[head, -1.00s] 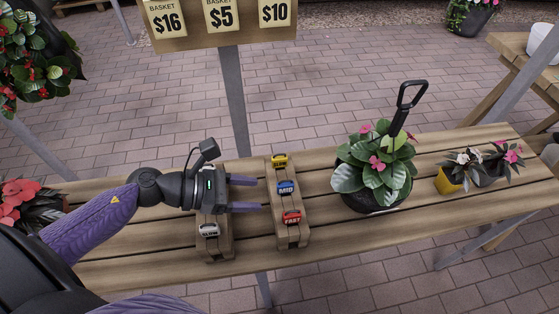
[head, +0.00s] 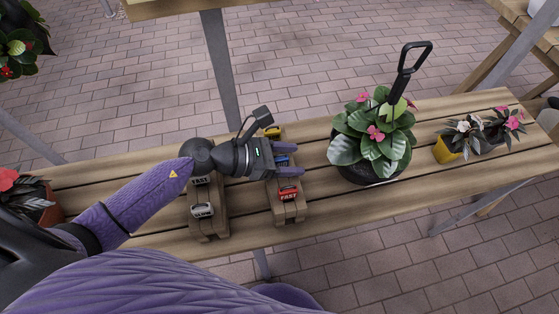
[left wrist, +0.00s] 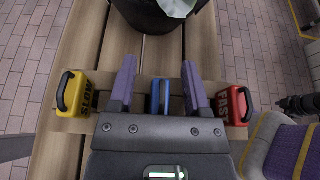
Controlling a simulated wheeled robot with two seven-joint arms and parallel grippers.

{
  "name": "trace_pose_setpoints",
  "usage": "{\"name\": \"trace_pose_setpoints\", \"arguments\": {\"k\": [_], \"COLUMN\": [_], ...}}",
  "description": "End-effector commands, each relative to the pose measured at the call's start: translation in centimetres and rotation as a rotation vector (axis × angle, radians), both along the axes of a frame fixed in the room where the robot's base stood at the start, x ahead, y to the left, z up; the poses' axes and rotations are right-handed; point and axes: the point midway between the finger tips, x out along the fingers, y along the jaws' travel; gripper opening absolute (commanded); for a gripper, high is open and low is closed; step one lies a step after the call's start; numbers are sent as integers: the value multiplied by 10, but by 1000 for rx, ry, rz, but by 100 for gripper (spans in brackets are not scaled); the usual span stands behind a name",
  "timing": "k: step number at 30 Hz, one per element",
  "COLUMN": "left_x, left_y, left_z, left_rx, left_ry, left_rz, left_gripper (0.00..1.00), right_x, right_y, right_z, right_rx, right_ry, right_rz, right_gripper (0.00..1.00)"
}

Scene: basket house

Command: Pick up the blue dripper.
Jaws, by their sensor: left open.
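The blue dripper (head: 284,160) stands on a wooden block (head: 287,215) on the slatted table, between a yellow dripper (head: 272,132) and a red dripper (head: 288,193) marked FAST. My left gripper (head: 299,160) is open over this block. In the left wrist view the blue dripper (left wrist: 160,97) lies between the two open purple fingers (left wrist: 159,64), nearer the right one. The gripper partly hides it in the head view. Whether a finger touches it cannot be told. The yellow dripper (left wrist: 73,93) and red dripper (left wrist: 236,105) are outside the fingers. My right gripper is not seen.
A second wooden block (head: 208,228) to the left holds grey drippers, one marked SLOW (head: 202,210). A potted plant with a black handle (head: 407,65) stands right of the gripper. Small flower pots (head: 447,151) are farther right. The table's front edge is clear.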

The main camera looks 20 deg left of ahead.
Motion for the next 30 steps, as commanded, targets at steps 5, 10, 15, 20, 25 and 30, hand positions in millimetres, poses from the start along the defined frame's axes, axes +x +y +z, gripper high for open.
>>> {"name": "trace_pose_setpoints", "arguments": {"k": [5, 10, 15, 20, 25, 30], "left_x": [0, 0, 0, 0, 0, 0], "left_y": [0, 0, 1, 1, 1, 1], "left_z": [0, 0, 0, 9, 57, 93], "left_rx": [0, 0, 0, 1, 2, 1], "left_ry": [0, 0, 0, -3, -8, -6], "left_rz": [0, 0, 0, -1, -3, -2], "left_gripper": [38, 2, 0, 0, 0, 0], "right_x": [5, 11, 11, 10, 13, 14], "right_y": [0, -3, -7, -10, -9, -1], "right_z": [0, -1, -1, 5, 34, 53], "right_rx": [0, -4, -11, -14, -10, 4], "right_ry": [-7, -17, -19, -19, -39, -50], "right_rz": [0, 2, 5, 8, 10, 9], "right_gripper": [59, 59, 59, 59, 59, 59]}}
